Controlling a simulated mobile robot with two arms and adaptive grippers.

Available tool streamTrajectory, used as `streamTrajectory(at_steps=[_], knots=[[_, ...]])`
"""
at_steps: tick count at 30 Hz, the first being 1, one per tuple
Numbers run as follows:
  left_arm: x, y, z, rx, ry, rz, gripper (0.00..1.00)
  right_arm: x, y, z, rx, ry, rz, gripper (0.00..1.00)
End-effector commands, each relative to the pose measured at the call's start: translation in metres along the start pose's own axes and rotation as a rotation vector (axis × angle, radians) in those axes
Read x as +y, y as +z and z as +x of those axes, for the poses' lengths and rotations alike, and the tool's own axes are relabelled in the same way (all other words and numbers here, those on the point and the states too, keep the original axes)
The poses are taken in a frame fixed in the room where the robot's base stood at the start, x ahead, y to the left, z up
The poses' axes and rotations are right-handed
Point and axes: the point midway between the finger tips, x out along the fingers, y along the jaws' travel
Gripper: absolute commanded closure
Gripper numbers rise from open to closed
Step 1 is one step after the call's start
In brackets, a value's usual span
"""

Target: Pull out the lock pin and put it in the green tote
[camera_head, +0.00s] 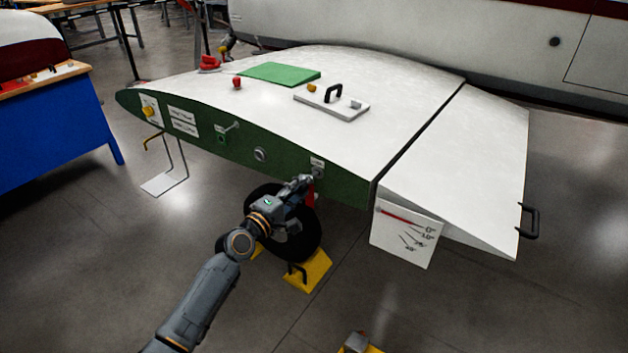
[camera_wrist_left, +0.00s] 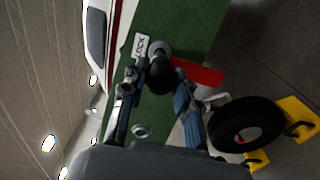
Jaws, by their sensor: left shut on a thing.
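The lock pin (camera_wrist_left: 160,76) shows in the left wrist view as a dark rounded knob in front of a round grey fitting on the green wing-end face. A red tag (camera_wrist_left: 197,73) hangs from it, and a white LOCK label (camera_wrist_left: 140,47) is beside the fitting. My left gripper (camera_wrist_left: 157,88) is shut on the knob, with a finger on each side. In the head view my left gripper (camera_head: 304,183) is at the green face below the label, and the red tag (camera_head: 311,197) shows beside it. How deep the pin sits is hidden. No green tote and no right gripper are in view.
A black wheel (camera_head: 307,238) with yellow chocks (camera_head: 308,272) stands below the gripper. A hinged flap (camera_head: 475,160) with a black handle (camera_head: 530,220) is at the right. A blue bench (camera_head: 55,135) stands at the left.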

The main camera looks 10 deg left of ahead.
Motion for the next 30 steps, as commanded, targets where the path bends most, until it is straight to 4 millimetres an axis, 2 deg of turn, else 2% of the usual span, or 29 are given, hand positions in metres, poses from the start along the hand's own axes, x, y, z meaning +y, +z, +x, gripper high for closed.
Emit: streamTrajectory(at_steps=[24,30], knots=[[0.001,0.000,-0.049,0.001,0.001,0.001,1.00,0.001,-0.001,-0.011,0.000,0.002,0.001,0.60],[0.001,0.000,-0.055,0.000,0.002,0.000,1.00,0.001,-0.001,-0.011,0.000,0.001,0.001,0.60]])
